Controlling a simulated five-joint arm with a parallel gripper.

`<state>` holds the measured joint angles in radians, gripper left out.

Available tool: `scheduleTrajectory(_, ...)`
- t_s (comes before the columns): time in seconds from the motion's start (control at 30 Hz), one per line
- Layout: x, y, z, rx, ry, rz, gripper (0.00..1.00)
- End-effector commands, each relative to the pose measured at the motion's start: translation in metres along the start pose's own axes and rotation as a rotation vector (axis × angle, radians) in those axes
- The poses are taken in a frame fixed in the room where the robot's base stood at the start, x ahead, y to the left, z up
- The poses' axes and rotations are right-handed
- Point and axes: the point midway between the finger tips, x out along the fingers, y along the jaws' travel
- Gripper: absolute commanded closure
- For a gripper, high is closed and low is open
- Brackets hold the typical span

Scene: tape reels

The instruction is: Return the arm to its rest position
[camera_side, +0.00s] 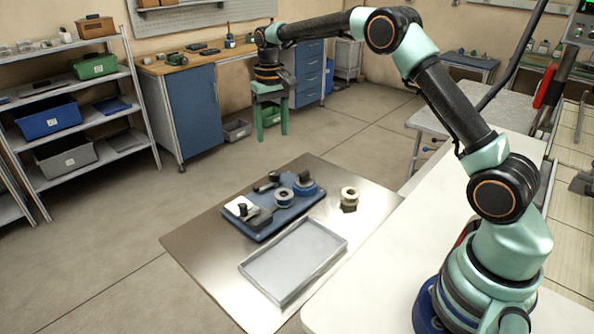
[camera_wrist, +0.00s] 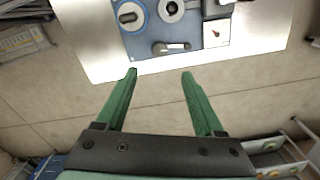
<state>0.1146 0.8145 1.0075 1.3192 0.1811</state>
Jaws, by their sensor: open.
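My gripper (camera_side: 270,107) hangs from the outstretched arm, pointing down, high above and beyond the far edge of the metal work table in the side view. Its two green fingers are apart with nothing between them, as the wrist view (camera_wrist: 158,75) shows. Another pale reel (camera_side: 349,198) stands on the bare metal to the right of the board.
A shallow grey tray (camera_side: 295,262), empty, lies in front of the board. A white bench (camera_side: 395,275) is at the right. Shelves with bins (camera_side: 60,118) stand at the left. A workbench with blue cabinets (camera_side: 195,100) is along the back. The floor between is clear.

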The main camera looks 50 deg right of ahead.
Motion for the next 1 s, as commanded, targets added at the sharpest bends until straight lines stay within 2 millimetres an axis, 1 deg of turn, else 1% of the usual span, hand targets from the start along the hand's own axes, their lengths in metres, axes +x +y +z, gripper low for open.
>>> scheduleTrajectory(0.17,-0.002,0.000,0.001,-0.002,0.003,-0.001,0.30)
scheduleTrajectory(0.27,-0.013,-0.001,0.005,-0.010,0.019,-0.003,0.30)
scheduleTrajectory(0.37,-0.033,-0.003,0.017,-0.027,0.049,-0.009,0.30)
scheduleTrajectory(0.5,-0.066,-0.005,0.042,-0.062,0.106,-0.019,0.30)
scheduleTrajectory(0.57,-0.078,-0.005,0.055,-0.077,0.130,-0.023,0.30)
scheduleTrajectory(0.7,-0.101,-0.005,0.086,-0.112,0.188,-0.032,0.30)
scheduleTrajectory(0.83,-0.116,-0.003,0.118,-0.144,0.242,-0.040,0.30)
scheduleTrajectory(1.0,-0.124,0.001,0.161,-0.185,0.312,-0.051,0.30)
